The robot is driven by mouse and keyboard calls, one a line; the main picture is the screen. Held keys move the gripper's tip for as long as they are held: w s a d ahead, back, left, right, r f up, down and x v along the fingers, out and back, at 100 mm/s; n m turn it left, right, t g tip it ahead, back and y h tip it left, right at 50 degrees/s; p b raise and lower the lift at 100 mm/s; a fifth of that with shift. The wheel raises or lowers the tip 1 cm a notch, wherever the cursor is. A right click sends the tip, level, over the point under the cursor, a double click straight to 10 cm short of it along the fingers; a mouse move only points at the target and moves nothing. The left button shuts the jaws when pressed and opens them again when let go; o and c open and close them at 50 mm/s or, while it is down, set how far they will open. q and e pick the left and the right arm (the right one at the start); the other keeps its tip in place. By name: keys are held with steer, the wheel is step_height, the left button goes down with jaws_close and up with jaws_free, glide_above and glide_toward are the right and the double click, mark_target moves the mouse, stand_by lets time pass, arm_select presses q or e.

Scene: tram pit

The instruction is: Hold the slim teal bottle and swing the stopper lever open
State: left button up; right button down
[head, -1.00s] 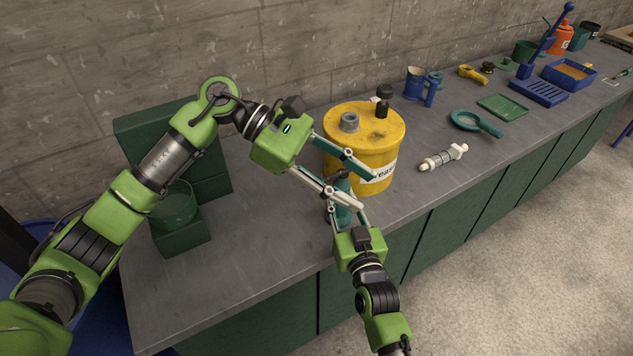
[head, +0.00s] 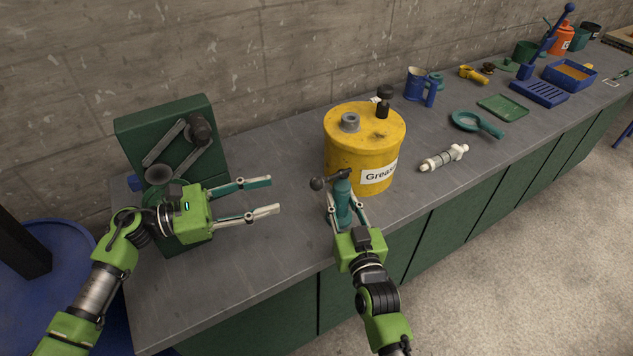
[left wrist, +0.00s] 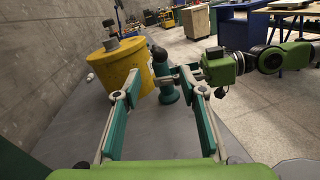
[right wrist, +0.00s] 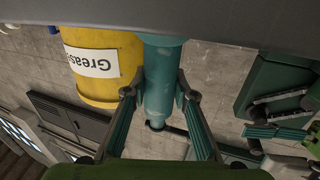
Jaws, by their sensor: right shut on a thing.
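The slim teal bottle (head: 342,208) stands upright on the grey bench in front of the yellow grease tub. A dark stopper lever (head: 328,180) lies across its top, with a round knob at its left end. My right gripper (head: 345,200) is shut around the bottle's body from the front; the right wrist view shows the bottle (right wrist: 160,75) upside down between its fingers. My left gripper (head: 275,195) is open and empty, left of the bottle and apart from it. In the left wrist view the bottle (left wrist: 168,92) lies beyond its open fingers.
The yellow grease tub (head: 362,145) stands close behind the bottle. A green stand with grey tools (head: 165,120) is behind my left gripper. A white fitting (head: 443,158) and a teal magnifier-shaped item (head: 474,123) lie to the right.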

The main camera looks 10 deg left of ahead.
mark_target(317, 182)
arm_select(q)
steer(key=x, duration=1.1)
steer(key=shift+w+d, duration=0.2)
steer(key=shift+d, duration=0.15)
steer(key=shift+f, duration=0.1)
jaws_close()
